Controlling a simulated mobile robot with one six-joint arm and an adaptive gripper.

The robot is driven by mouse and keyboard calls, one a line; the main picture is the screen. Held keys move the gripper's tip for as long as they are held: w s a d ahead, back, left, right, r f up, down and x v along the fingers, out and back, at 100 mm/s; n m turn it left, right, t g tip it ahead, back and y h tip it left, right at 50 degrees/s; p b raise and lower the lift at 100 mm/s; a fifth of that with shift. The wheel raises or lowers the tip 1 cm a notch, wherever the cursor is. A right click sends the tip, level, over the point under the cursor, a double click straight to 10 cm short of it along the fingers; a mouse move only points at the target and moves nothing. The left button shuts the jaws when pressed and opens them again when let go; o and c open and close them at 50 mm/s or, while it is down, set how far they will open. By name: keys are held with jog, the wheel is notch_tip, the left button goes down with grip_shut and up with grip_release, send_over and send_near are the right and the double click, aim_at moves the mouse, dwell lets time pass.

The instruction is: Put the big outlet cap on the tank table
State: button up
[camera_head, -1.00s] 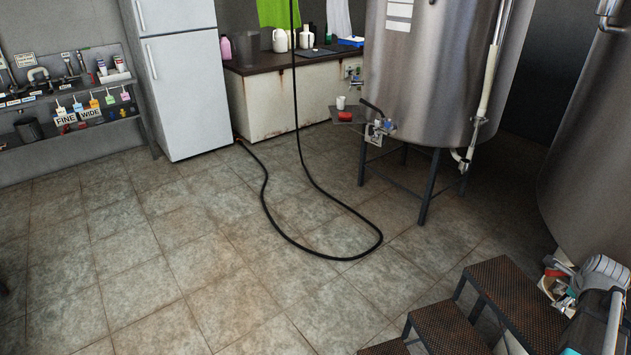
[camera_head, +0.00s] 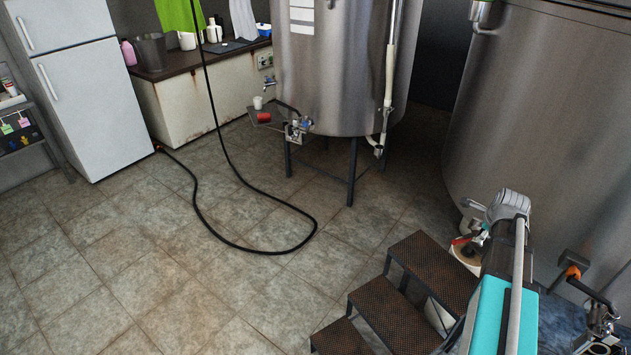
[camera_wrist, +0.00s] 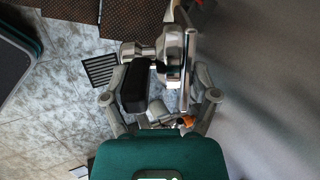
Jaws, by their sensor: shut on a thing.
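In the wrist view my gripper (camera_wrist: 162,88) is closed, with its fingers on both sides of a shiny metal part (camera_wrist: 165,70). This looks like the big outlet cap, but its outline is mostly hidden by the fingers. The tank table, seemingly the small grey shelf (camera_head: 279,124) at the left tank, holds a white cup (camera_head: 257,102) and a red item (camera_head: 263,117).
Rusty steps (camera_head: 430,265) stand near my arm. The right tank (camera_head: 560,130) is close by, with an orange-marked fitting (camera_head: 573,272). A bucket (camera_head: 465,255) stands behind the steps. A black hose (camera_head: 240,247) loops across the open floor.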

notch_tip(320, 180, up, 15)
jog(key=p, duration=1.4)
jog(key=shift+s, duration=0.15)
